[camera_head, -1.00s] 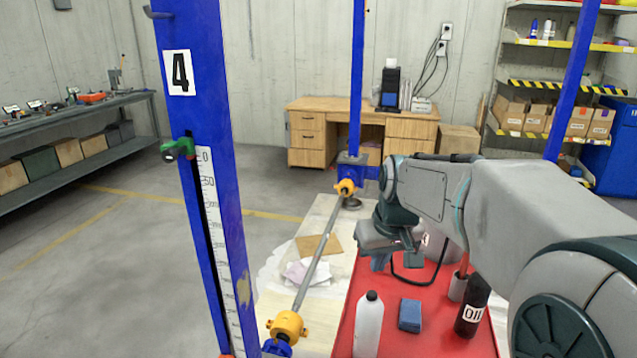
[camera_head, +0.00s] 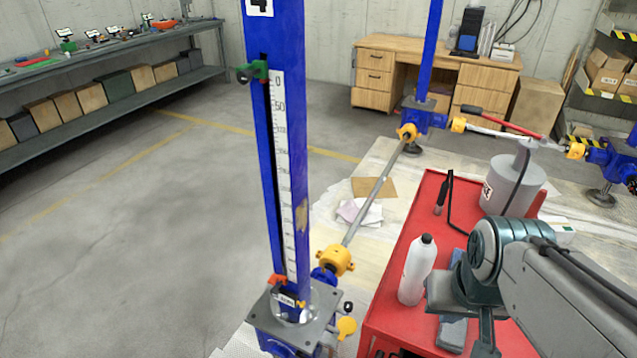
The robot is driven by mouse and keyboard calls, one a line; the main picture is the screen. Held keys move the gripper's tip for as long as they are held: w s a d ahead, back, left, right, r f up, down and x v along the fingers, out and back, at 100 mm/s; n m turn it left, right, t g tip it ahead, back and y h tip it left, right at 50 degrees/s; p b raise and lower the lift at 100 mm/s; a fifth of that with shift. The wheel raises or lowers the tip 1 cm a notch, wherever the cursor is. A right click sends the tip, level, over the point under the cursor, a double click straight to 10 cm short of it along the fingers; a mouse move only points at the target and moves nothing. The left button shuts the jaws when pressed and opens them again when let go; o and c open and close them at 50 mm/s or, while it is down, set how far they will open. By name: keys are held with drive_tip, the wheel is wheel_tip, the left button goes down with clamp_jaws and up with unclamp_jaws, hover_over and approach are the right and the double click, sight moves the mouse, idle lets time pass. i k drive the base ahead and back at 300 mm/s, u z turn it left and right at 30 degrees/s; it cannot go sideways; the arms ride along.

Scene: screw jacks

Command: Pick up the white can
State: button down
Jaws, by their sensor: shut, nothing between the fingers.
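A white bottle (camera_head: 416,272) with a black cap stands upright left of my gripper.
A blue block (camera_head: 456,259) is partly hidden behind my wrist. A black bent-handled tool (camera_head: 443,197) lies left of the can. A blue post (camera_head: 280,150) with a scale stands left of the cart. Bare cart top shows between the bottle and the can.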

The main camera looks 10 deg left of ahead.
sight(421, 257)
drive_tip(key=z, duration=2.9)
drive_tip(key=k, duration=1.3)
drive_tip(key=u, duration=1.6)
drive_tip(key=i, duration=0.5)
drive_tip(key=u, duration=0.1)
